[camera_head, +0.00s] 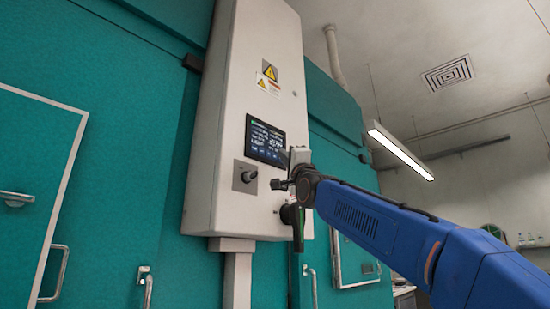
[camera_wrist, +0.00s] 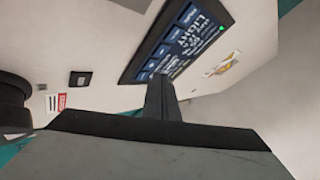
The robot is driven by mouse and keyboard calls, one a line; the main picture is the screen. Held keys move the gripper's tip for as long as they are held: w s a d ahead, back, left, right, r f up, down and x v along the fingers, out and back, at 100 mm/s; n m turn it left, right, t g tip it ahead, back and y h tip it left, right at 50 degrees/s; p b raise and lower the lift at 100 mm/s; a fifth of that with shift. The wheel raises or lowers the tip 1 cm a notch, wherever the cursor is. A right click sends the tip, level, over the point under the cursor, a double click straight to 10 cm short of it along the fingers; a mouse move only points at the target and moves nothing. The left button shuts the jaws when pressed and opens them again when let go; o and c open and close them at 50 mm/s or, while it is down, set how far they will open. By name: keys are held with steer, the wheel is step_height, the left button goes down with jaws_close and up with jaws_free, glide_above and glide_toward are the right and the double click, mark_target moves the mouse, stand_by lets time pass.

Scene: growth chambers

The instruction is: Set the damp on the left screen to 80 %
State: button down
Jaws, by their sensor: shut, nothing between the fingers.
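A dark touch screen (camera_head: 264,139) is set in the front of a tall white cabinet (camera_head: 262,35). It shows lit rows of text and blue buttons, too small to read in the head view. In the wrist view the same screen (camera_wrist: 185,38) appears turned, with the word LIGHT readable; I cannot make out a damp value. My gripper (camera_wrist: 160,78) is shut and empty, its fingertips in front of the screen's lower edge. I cannot tell whether they touch it. In the head view, my gripper (camera_head: 288,160) is at the screen's lower right corner.
A dark knob on a grey plate (camera_head: 244,177) sits below the screen. Teal chamber walls (camera_head: 130,110) with door handles flank the cabinet. Free room lies in front.

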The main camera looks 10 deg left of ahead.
steer(key=shift+w+a, duration=0.25)
steer(key=shift+a, duration=0.1)
steer(key=shift+w+a, duration=0.2)
stand_by(0.9)
steer(key=shift+d, duration=0.1)
steer(key=shift+s+d, duration=0.45)
stand_by(0.4)
steer(key=s+d, duration=0.1)
steer(key=d, duration=0.1)
steer(key=s+d, duration=0.2)
stand_by(0.5)
steer(key=shift+f, duration=0.1)
stand_by(0.5)
